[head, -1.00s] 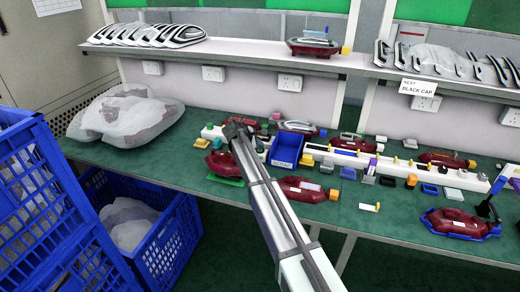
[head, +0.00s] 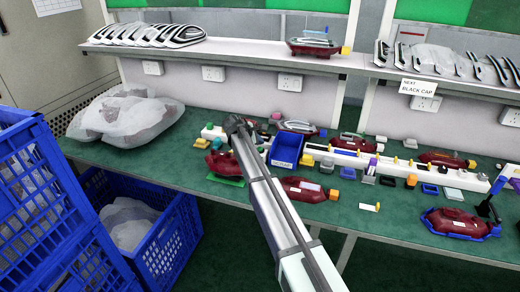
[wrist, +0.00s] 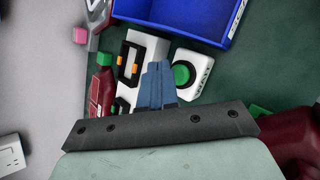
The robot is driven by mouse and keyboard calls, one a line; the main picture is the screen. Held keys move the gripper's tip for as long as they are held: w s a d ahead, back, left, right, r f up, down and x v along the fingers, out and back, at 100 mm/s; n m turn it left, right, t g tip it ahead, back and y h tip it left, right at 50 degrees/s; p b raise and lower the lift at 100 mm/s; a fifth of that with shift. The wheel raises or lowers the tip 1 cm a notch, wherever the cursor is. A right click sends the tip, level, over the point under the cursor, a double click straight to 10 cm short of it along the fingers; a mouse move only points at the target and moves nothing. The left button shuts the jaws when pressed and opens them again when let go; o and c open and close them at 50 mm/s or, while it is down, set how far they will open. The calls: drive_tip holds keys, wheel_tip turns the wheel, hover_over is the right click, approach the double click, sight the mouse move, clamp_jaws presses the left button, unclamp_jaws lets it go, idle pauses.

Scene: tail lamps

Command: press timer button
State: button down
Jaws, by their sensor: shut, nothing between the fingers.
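A round green button (wrist: 183,74) with a dark ring sits on a small white box (wrist: 203,68) in the wrist view. I take this to be the timer button. My gripper (wrist: 157,66) is shut and empty, its two blue fingers together. The fingertips show just left of the button, over or near the white block's edge; I cannot tell their height or any contact. In the head view my gripper (head: 237,122) is over the back part of the green bench, left of the blue bin. There I cannot make out the button clearly behind my arm.
The blue bin (head: 287,147) stands close to the right of my gripper. A dark red lamp (head: 223,163) lies to the left, and another red lamp (head: 302,190) to the right. A white block with a black frame and orange parts (wrist: 131,62) is left of the fingers.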

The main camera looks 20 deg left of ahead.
sight(259, 149)
drive_tip(key=shift+r, duration=2.3)
drive_tip(key=c, duration=1.8)
unclamp_jaws()
